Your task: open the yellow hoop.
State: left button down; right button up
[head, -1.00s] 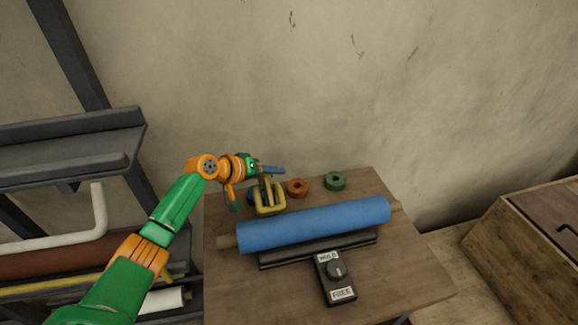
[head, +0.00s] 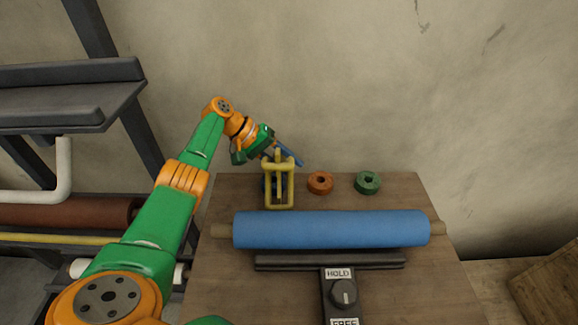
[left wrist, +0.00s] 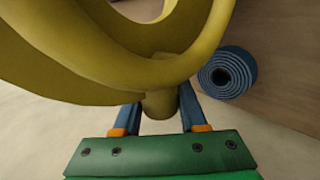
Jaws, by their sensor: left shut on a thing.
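The yellow hoop (head: 278,184) stands at the back left of the wooden table, behind the blue sheet roll (head: 330,229). It looks closed in the head view. My left gripper (head: 285,155) is at its upper end, coming from the back left. In the left wrist view the hoop (left wrist: 130,60) fills the upper left, and a short yellow stub (left wrist: 160,104) sits between the two blue fingers of my left gripper (left wrist: 158,112). The gripper is shut on this part of the hoop. The fingertips are partly hidden behind the hoop. My right gripper is not in view.
An orange ring (head: 320,183) and a green ring (head: 368,183) lie right of the hoop. A small blue roll (left wrist: 226,73) is close to the hoop. A HOLD/FREE knob (head: 343,291) is at the front. A dark rack (head: 70,90) stands left; a plain wall is behind.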

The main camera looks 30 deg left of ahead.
pick_arm(q)
jog(key=shift+s+f, duration=0.1)
jog(key=shift+f, duration=0.1)
jog(key=c, duration=0.7)
grip_release()
jog(key=shift+d, duration=0.1)
jog(key=shift+o, duration=1.3)
jog(key=shift+d+r, duration=0.1)
jog(key=shift+r, duration=0.1)
